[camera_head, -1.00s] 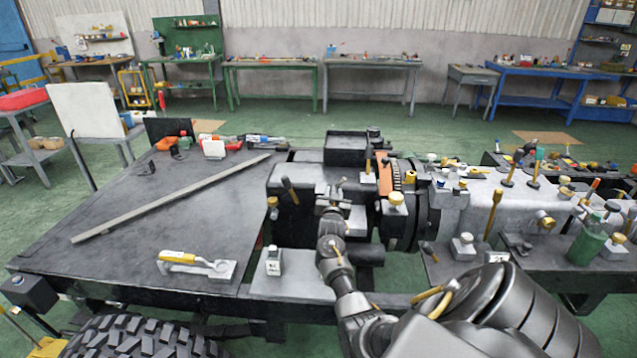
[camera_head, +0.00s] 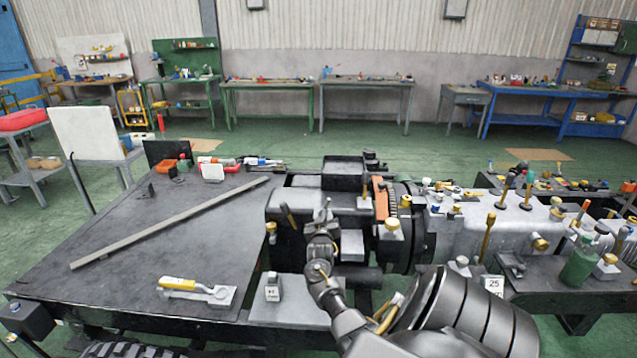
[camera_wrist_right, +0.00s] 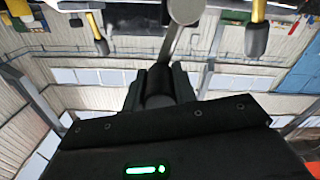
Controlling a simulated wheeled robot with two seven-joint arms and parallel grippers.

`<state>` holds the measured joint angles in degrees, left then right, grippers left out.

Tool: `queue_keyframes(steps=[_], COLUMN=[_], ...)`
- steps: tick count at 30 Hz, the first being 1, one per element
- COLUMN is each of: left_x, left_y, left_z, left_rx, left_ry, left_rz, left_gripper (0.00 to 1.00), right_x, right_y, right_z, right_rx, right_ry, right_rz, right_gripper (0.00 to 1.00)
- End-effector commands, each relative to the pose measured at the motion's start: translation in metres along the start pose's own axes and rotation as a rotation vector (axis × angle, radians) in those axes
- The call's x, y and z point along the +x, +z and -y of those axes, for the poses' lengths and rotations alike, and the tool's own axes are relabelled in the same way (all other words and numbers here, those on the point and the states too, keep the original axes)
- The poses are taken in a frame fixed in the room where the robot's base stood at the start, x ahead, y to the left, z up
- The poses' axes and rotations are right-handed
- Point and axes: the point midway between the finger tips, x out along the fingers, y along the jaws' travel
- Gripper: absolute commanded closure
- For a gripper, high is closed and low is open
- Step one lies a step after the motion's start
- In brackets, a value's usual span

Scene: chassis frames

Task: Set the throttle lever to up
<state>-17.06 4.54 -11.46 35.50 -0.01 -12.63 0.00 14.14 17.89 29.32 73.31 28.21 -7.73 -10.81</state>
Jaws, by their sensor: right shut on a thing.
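My right gripper (camera_head: 322,222) reaches over the middle of the machine and is shut on a slim grey lever (camera_head: 327,207) that stands up from it. My left gripper is not in view.
Another lever with a yellow handle (camera_head: 178,284) lies on a plate at the bench front. A dark stick lever (camera_head: 288,215) stands just left of my gripper, and a yellow-topped knob (camera_head: 392,226) stands to its right.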

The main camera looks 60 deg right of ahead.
Motion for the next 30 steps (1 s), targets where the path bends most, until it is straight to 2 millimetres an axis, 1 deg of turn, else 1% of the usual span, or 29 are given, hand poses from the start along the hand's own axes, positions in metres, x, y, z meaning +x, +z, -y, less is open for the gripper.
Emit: queue_keyframes(steps=[1, 6, 7, 11, 12, 19, 22, 26, 30], left_x=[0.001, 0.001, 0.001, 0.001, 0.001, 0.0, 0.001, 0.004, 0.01], left_y=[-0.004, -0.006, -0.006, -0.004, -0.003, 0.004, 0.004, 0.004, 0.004], left_z=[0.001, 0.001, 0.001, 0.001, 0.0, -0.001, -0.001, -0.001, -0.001], left_rx=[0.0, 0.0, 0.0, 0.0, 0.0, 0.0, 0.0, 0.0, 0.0], left_ry=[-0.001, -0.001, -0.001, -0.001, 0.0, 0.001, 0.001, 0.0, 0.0], left_rz=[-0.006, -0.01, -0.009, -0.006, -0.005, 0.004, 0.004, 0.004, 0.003], left_gripper=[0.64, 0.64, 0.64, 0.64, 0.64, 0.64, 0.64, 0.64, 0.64], right_x=[-0.001, -0.001, -0.001, -0.001, -0.001, -0.001, -0.005, -0.021, -0.049], right_y=[0.008, 0.008, 0.008, 0.006, 0.005, 0.002, 0.003, 0.004, 0.005], right_z=[-0.004, -0.003, -0.003, 0.0, 0.001, 0.003, 0.003, 0.002, 0.002], right_rx=[-0.009, -0.009, -0.009, -0.007, -0.006, -0.002, -0.002, 0.0, 0.001], right_ry=[0.009, 0.008, 0.008, 0.004, 0.002, -0.001, -0.001, -0.001, -0.001], right_rz=[0.015, 0.015, 0.015, 0.012, 0.01, 0.005, 0.004, 0.004, 0.005], right_gripper=[1.0, 1.0, 0.7, 0.53, 0.51, 0.51, 0.51, 0.51, 0.51])
